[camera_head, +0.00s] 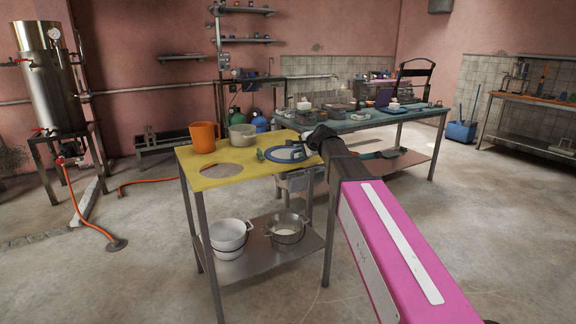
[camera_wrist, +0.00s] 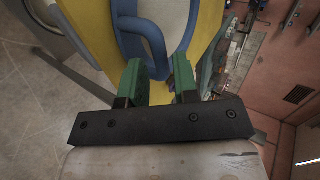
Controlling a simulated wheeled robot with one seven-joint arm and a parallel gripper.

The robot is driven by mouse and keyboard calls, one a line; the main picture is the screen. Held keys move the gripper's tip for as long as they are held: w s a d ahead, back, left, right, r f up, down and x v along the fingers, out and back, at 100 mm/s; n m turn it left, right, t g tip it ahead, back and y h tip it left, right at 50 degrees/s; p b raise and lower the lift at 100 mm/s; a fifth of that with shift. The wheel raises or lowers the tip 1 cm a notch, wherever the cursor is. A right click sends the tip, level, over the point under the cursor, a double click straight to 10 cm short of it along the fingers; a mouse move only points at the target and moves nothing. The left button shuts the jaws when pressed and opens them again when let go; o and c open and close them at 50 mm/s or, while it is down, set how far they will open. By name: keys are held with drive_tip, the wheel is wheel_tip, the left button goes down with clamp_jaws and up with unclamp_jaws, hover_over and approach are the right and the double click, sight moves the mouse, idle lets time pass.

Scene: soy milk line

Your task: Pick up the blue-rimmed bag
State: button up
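The blue-rimmed bag (camera_head: 285,154) lies on the right part of the yellow table top (camera_head: 226,160). It has a pale middle and a thick blue rim. In the wrist view, its blue rim and a blue loop (camera_wrist: 156,60) fill the top centre, with the pale middle (camera_wrist: 165,12) behind. My gripper (camera_wrist: 158,72) has two green fingers spread apart. The lower end of the loop shows between them; I cannot tell whether it is really between them in depth. In the head view, my dark gripper (camera_head: 312,138) is at the bag's right side and partly hides it.
An orange mug (camera_head: 204,138) and a grey pot (camera_head: 242,138) stand at the back of the yellow table, which has a round hole (camera_head: 222,171). Pots (camera_head: 229,236) sit on its lower shelf. A cluttered green table (camera_head: 380,118) stands behind to the right.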

sight(299, 150)
drive_tip(key=x, duration=0.3)
drive_tip(key=shift+w+a, duration=0.1)
drive_tip(key=shift+w, duration=0.05)
clamp_jaws()
drive_tip(key=shift+r, duration=0.15)
